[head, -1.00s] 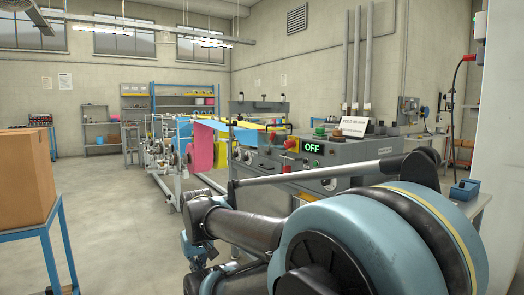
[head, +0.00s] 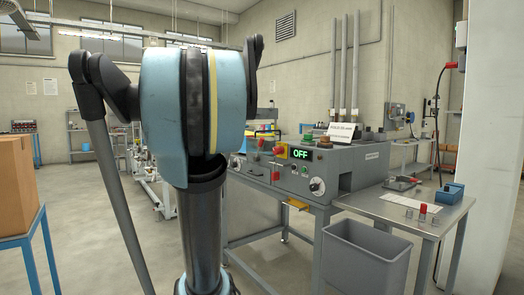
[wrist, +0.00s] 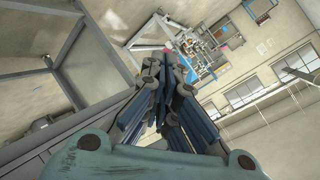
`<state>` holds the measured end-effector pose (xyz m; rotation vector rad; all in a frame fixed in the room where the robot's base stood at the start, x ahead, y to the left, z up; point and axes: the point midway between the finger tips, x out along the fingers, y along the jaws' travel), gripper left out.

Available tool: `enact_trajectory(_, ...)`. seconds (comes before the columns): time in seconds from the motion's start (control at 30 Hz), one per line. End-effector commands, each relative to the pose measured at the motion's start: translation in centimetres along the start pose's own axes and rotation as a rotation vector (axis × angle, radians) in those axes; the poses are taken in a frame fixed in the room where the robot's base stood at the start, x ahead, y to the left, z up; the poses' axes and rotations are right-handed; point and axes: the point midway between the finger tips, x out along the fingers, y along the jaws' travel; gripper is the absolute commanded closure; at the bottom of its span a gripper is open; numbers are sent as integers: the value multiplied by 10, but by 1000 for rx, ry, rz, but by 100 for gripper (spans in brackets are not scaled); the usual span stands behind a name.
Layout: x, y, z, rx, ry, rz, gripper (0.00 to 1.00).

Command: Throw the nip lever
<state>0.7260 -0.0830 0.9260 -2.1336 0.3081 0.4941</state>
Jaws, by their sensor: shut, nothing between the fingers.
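The grey machine (head: 345,172) stands right of centre in the head view, with a lit green OFF display (head: 300,154). A small red handle (head: 276,172) is on its front, below a red button (head: 279,147) on a yellow plate. I cannot tell which part is the nip lever; my arm covers the machine's left part. My gripper (wrist: 162,62) shows in the wrist view with its dark fingers shut and empty, clear of the machine's controls. It cannot be made out in the head view.
A side table (head: 385,207) at right holds a blue box (head: 450,193) and small tools. A cardboard box (head: 25,180) rests on a blue stand (head: 38,245) at left. Open floor (head: 80,240) lies between.

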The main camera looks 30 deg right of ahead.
Motion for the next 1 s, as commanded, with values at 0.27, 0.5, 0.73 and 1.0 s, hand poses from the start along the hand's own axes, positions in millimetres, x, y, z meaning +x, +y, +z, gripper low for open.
enact_trajectory(0.27, 32, -8, -144, 397, 366, -184, 100)
enact_trajectory(0.5, 26, 28, -260, 708, 689, -371, 100)
enact_trajectory(0.73, 0, 85, -336, 923, 942, -531, 100)
enact_trajectory(1.0, -14, 113, -359, 1008, 1050, -605, 100)
